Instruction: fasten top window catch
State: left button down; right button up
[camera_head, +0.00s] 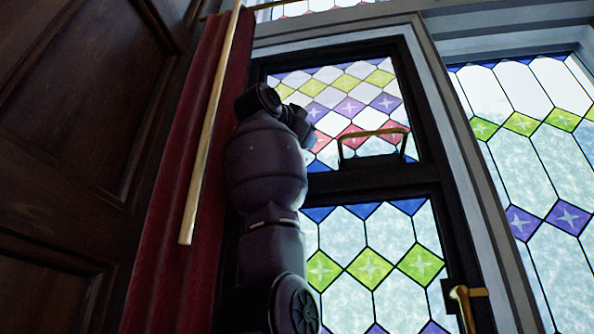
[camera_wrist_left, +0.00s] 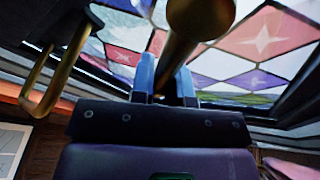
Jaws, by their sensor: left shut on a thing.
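The top window (camera_head: 350,95) has a dark frame and coloured diamond panes, with a brass loop handle (camera_head: 372,133) along its lower edge. The loop handle also shows at the left of the left wrist view (camera_wrist_left: 35,100). My left gripper (camera_wrist_left: 166,85) has blue fingertips and is shut on a brass catch (camera_wrist_left: 200,15) with a round end. In the head view, my left arm rises before the window's left side and hides the catch and most of the gripper. I cannot tell whether the window is fully closed. My right gripper is not in view.
A lower window (camera_head: 370,265) with a brass handle (camera_head: 466,298) is below. A red curtain (camera_head: 165,250) and a long brass rod (camera_head: 212,120) hang left of my arm. Dark wood panelling (camera_head: 80,120) fills the far left, and another leaded window (camera_head: 540,150) is at right.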

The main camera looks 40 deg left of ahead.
pick_arm(q)
jog(key=m, duration=0.1)
jog(key=d+f+m+g, duration=0.1)
jog(key=m, duration=0.1)
jog(key=w+f+m, duration=0.1)
jog(key=shift+d+f+m+g+h, duration=0.2)
jog(key=shift+d+m+g+h, duration=0.1)
jog(key=shift+h, duration=0.1)
jog(key=shift+w+d+f+m+g, duration=0.15)
jog(key=shift+f+m+g, duration=0.15)
jog(key=shift+f+m, duration=0.25)
jog(key=shift+d+f+m+g, duration=0.15)
jog(key=shift+f+m+g, duration=0.15)
jog(key=shift+m, duration=0.35)
jog(key=shift+f+m+p, duration=0.3)
jog(key=shift+f+m, duration=0.15)
jog(key=shift+m, duration=0.05)
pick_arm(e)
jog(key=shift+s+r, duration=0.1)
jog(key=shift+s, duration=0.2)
pick_arm(q)
jog(key=shift+d, duration=0.1)
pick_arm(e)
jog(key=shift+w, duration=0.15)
pick_arm(q)
jog(key=c, duration=1.1)
grip_release()
jog(key=shift+r, duration=0.1)
